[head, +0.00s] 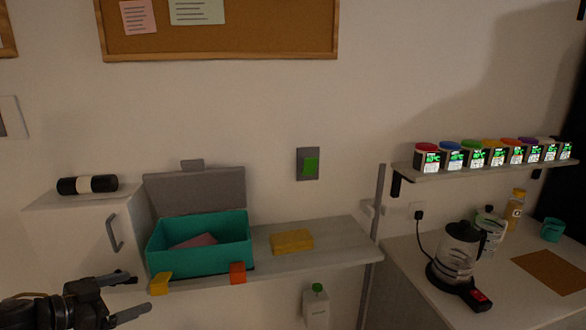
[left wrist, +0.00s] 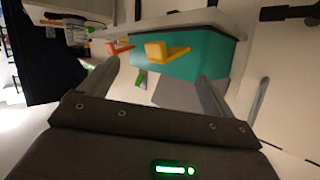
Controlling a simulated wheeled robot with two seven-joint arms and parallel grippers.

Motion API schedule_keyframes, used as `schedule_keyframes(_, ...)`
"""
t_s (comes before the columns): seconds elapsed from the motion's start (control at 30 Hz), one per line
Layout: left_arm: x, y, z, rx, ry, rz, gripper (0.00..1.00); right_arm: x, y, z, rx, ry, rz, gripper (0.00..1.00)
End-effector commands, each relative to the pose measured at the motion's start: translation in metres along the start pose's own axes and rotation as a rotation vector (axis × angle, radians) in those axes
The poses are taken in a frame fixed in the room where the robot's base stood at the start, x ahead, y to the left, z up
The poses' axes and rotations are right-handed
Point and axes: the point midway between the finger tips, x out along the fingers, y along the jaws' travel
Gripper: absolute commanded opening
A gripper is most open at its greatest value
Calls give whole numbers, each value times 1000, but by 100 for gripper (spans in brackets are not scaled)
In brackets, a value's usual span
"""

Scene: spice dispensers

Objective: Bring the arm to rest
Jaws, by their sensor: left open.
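My left gripper (head: 130,296) is at the lower left of the head view, in front of the white cabinet and left of the teal box. Its two fingers are apart with nothing between them. In the left wrist view, the open fingers (left wrist: 162,82) show with the teal box (left wrist: 205,55) beyond them, apart from it. My right gripper is in neither view.
The open teal box (head: 200,259), with a pink item inside, stands on a shelf (head: 335,240) beside a yellow block (head: 291,241). Orange (head: 237,273) and yellow (head: 160,284) clips sit at the shelf's front edge. A kettle (head: 459,250) stands on the right counter below the spice dispensers (head: 475,155).

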Motion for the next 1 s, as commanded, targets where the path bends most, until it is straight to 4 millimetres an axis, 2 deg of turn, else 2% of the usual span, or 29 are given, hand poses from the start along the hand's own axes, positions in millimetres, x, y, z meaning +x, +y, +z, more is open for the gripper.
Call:
schedule_keyframes(0.17,23,31,52,-15,-19,-137,89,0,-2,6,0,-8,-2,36)
schedule_keyframes(0.27,30,58,91,-47,-82,-244,89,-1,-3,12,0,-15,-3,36)
schedule_keyframes(0.4,20,118,161,-140,-300,-382,89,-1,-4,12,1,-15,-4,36)
schedule_keyframes(0.5,5,159,197,-206,-467,-411,89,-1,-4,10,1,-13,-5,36)
schedule_keyframes(0.7,-24,228,237,-315,-713,-370,89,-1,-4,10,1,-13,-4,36)
schedule_keyframes(0.9,-50,290,254,-412,-893,-275,89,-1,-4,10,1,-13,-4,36)
schedule_keyframes(0.97,-58,308,256,-441,-941,-240,89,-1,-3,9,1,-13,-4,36)
schedule_keyframes(1.0,-48,304,270,-432,-945,-243,89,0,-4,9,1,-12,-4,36)
